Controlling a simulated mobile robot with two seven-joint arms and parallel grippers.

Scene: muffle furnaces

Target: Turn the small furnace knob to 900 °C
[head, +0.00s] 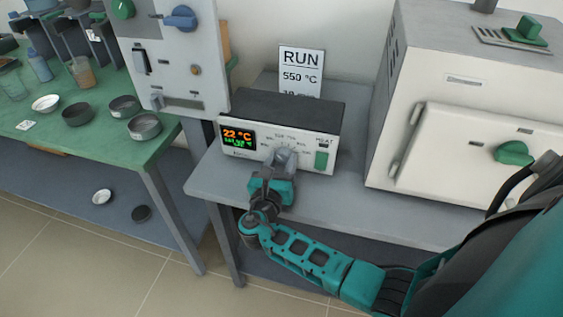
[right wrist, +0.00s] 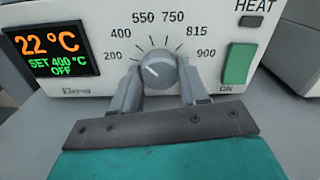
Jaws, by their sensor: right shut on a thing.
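The small furnace control box (head: 292,107) is dark on top with a pale front and stands on the grey bench. Its grey round knob (right wrist: 160,69) sits inside a printed scale from 200 to 900. The knob's light mark points to the left side, about toward 400 or between 200 and 400. The display (right wrist: 46,51) reads 22 °C, SET 400 °C, OFF. My right gripper (right wrist: 158,78) is shut on the knob, one finger on each side; in the head view the gripper (head: 283,160) largely hides the knob. My left gripper is not in view.
A green switch (right wrist: 238,63) marked ON sits right of the knob, under a HEAT lamp. A sign (head: 300,70) behind the box reads RUN 550 °C. A large pale furnace (head: 450,95) stands to the right. A green table (head: 95,150) with dishes is at left.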

